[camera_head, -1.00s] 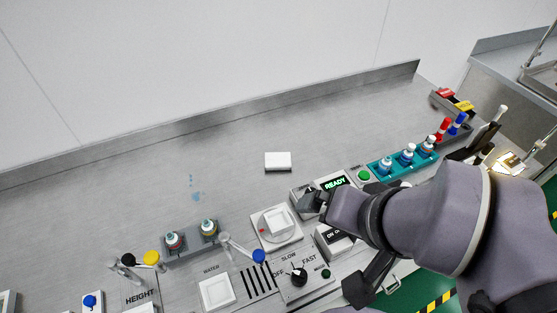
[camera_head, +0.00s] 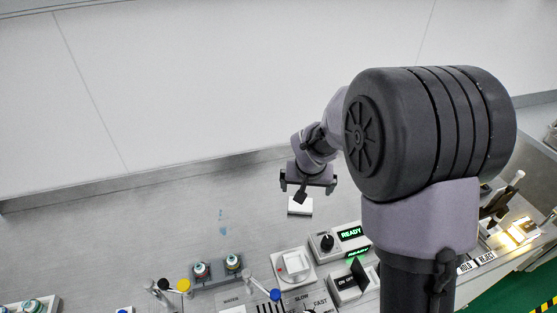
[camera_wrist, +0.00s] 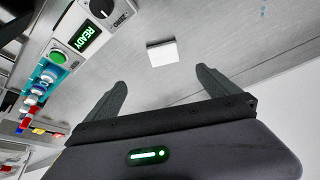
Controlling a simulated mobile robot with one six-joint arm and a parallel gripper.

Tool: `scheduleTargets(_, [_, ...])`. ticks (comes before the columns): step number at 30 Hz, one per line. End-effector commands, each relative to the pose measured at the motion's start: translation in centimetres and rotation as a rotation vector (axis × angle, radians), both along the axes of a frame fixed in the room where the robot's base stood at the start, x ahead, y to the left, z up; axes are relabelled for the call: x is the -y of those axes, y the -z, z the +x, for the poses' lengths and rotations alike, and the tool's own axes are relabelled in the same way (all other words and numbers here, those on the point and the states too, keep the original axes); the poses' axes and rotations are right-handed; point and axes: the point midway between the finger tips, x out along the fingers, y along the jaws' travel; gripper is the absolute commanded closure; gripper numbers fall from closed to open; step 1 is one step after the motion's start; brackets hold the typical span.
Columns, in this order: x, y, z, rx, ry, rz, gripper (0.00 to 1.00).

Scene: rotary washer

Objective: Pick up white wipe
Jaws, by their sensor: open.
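The white wipe (camera_head: 300,206) is a small flat white block lying on the grey metal worktop. In the wrist view the wipe (camera_wrist: 162,53) lies beyond my fingertips, roughly midway between them and apart from both. My gripper (camera_head: 303,192) is above and just behind the wipe in the head view, with part of it close over the wipe's upper edge. In the wrist view my gripper (camera_wrist: 162,78) is open, its two dark fingers spread wide with nothing between them. The height of the fingers over the worktop is hard to tell.
A panel with a READY display (camera_head: 351,233) and a dark knob stands right of the wipe. Blue spots (camera_head: 221,221) mark the worktop at left. A back ledge (camera_head: 130,179) and white wall close off the rear.

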Motion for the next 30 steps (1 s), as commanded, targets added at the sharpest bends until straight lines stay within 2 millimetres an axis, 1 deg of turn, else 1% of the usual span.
scheduleTargets(4, [0.0, 2.7, 1.2, -0.007, -0.011, -0.006, 0.0])
scheduleTargets(9, [0.4, 7.8, 3.1, -0.009, -0.009, -0.004, 0.0])
scheduleTargets(12, [0.5, 10.3, 4.1, -0.009, -0.01, -0.005, 0.0])
scheduleTargets(15, [0.7, 11.9, 4.9, -0.008, -0.009, -0.005, 0.0])
scheduleTargets(19, [0.7, 13.0, 5.5, -0.007, -0.009, -0.005, 0.0])
scheduleTargets(23, [0.5, 15.3, 7.2, -0.008, -0.009, -0.005, 0.0])
scheduleTargets(25, [0.6, 16.4, 7.6, -0.008, -0.009, -0.005, 0.0])
scheduleTargets(27, [0.7, 17.0, 7.9, -0.007, -0.009, -0.005, 0.0])
scheduleTargets(30, [0.7, 17.1, 8.0, -0.007, -0.008, -0.004, 0.0])
